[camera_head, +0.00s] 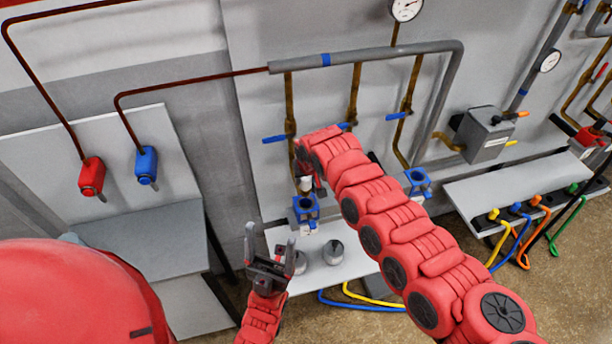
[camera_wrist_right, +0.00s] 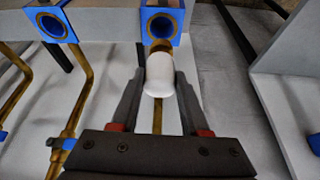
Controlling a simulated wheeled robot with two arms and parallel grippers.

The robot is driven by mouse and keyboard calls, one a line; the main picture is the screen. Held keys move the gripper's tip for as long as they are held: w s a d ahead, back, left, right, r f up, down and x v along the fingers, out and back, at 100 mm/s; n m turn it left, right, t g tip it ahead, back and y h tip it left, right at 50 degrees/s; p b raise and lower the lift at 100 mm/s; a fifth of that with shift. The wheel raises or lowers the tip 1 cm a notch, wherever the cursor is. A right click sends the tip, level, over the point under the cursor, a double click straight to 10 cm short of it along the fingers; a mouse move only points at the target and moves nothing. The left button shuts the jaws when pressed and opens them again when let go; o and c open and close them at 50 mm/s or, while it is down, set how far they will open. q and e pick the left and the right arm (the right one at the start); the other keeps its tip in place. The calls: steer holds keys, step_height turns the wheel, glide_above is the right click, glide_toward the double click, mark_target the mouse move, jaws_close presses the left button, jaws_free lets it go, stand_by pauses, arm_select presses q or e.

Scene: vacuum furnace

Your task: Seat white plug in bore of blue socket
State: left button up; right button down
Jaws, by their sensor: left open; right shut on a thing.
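My right gripper (camera_head: 305,178) is shut on the white plug (camera_head: 305,184), just above a blue socket (camera_head: 305,208) in the head view. In the right wrist view the white plug (camera_wrist_right: 160,76) sits between the fingertips of my right gripper (camera_wrist_right: 160,85). The dark open bore of a blue socket (camera_wrist_right: 162,23) faces the camera just beyond the plug. The plug appears outside the bore; the exact gap is hard to tell. A second blue socket (camera_head: 418,181) stands to the right; a second one also shows in the wrist view (camera_wrist_right: 51,25). My left gripper (camera_head: 270,248) is open and empty.
Two grey rounded pieces (camera_head: 334,252) stand on the white shelf (camera_head: 350,268) below the socket. Brass pipes with blue-handled valves (camera_head: 290,125) run down the wall close to my right arm. A grey side table (camera_head: 150,245) is at the left.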

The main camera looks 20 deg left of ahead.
mark_target(307, 194)
steer(key=shift+w+f, duration=0.2)
steer(key=shift+f, duration=0.5)
steer(key=shift+s+f+b, duration=0.15)
steer(key=shift+f+b, duration=0.85)
steer(key=shift+f, duration=0.55)
steer(key=shift+f+b, duration=0.4)
steer(key=shift+f, duration=0.25)
steer(key=shift+f+b, duration=0.95)
steer(key=shift+f, duration=0.25)
steer(key=shift+f, duration=0.1)
